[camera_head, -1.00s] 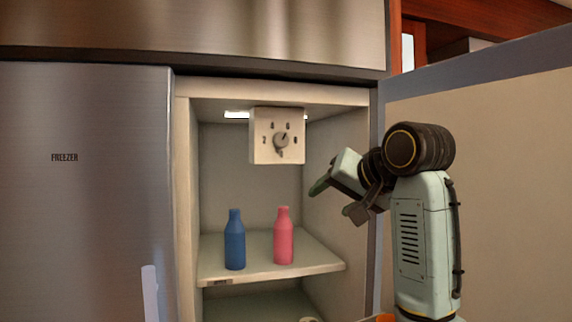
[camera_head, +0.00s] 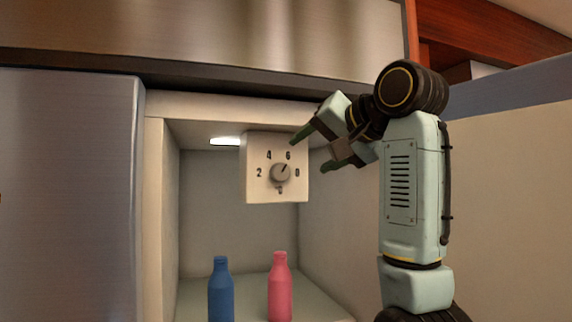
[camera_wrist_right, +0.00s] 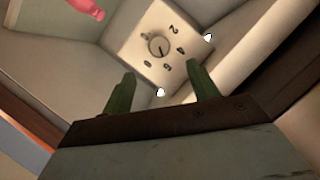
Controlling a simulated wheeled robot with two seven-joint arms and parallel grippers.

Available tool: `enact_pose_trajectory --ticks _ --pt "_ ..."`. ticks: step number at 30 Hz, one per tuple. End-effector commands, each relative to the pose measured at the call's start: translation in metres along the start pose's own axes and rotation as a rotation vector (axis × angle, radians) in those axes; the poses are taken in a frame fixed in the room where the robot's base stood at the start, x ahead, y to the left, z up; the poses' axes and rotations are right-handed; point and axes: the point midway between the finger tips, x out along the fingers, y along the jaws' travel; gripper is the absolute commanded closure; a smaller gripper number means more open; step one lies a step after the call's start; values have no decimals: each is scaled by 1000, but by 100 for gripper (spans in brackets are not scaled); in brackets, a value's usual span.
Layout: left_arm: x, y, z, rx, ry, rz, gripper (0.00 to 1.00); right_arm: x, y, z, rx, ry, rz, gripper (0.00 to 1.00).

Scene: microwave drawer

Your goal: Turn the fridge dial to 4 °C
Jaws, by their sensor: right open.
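The fridge dial is a round grey knob (camera_head: 281,174) on a pale square panel (camera_head: 250,190) under the compartment's ceiling. Marks 2, 4, 6 and 8 run around it. Its pointer seems to aim up and right, near the 6. My right gripper (camera_head: 312,152) is open and empty, just right of the panel, with its green fingers pointing left towards it. In the right wrist view the knob (camera_wrist_right: 158,46) lies beyond the gap between the open fingertips (camera_wrist_right: 160,75), apart from them. My left gripper is not in view.
A blue bottle (camera_head: 221,290) and a pink bottle (camera_head: 280,288) stand on the shelf below the panel. The open fridge door (camera_head: 500,190) is at the right. The closed freezer door (camera_head: 65,200) is at the left. The space between panel and bottles is clear.

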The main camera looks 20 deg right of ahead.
Motion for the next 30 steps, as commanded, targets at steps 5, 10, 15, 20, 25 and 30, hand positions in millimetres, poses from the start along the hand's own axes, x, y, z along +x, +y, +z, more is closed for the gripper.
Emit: enact_pose_trajectory --ticks 5,10,15,20,25,30 --pt "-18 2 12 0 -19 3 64 40 -1 -1 2 -5 4 41" --pt "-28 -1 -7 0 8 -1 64 71 -1 -1 0 -4 3 41" --pt "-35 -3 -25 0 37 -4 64 90 0 -1 1 -1 3 41" --pt "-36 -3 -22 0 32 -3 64 96 0 0 0 1 1 41" --pt "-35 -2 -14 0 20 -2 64 97 1 0 0 1 1 41" --pt "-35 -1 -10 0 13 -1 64 97 1 0 0 1 1 55"
